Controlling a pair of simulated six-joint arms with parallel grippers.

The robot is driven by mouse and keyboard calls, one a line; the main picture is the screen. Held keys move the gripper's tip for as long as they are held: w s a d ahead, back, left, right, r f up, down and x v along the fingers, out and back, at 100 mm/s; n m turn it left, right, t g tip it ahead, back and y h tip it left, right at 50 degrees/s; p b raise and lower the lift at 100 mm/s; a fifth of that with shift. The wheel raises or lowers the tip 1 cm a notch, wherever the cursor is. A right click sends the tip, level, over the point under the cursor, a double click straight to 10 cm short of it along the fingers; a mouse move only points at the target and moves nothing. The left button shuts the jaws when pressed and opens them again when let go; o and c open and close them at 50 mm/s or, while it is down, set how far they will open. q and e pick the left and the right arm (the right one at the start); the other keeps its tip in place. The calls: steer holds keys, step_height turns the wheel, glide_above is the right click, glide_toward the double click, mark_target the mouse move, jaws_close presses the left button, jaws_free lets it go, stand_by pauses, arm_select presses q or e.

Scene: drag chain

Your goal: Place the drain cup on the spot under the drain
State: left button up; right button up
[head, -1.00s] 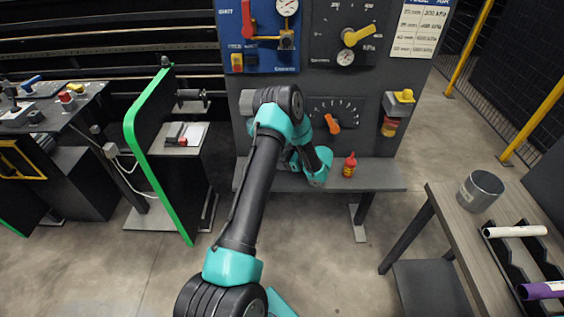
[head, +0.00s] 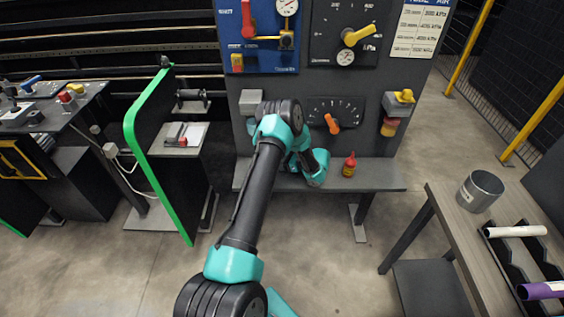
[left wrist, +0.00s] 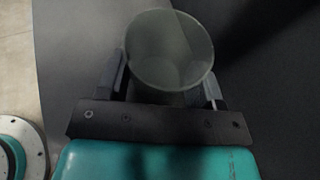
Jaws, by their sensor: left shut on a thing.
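In the left wrist view my left gripper (left wrist: 165,80) is shut on the drain cup (left wrist: 168,45), a translucent grey-green round cup with an open rim. One finger is on each side of it. In the head view my left arm reaches over the front of the shelf (head: 375,176) below the panel. Its wrist hides the fingers and the cup there. I cannot tell whether the cup touches the shelf. A grey block (head: 250,101) with a bluish part below it is on the panel, left of my arm. The spot under the drain cannot be made out. My right gripper is not in view.
A red and yellow bottle (head: 349,166) stands on the shelf just right of my wrist. The panel carries an orange knob (head: 333,124) and a yellow-topped amber unit (head: 392,120). A metal can (head: 480,191) stands on the right table. The shelf's right end is clear.

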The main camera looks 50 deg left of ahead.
arm_select(q)
steer(key=shift+f, duration=0.15)
steer(key=o, duration=1)
steer(key=shift+w+d+r, duration=0.15)
steer(key=shift+d+r, duration=0.05)
steer(key=shift+r, duration=0.05)
steer(key=v, duration=1.1)
steer(key=shift+d+r, duration=0.2)
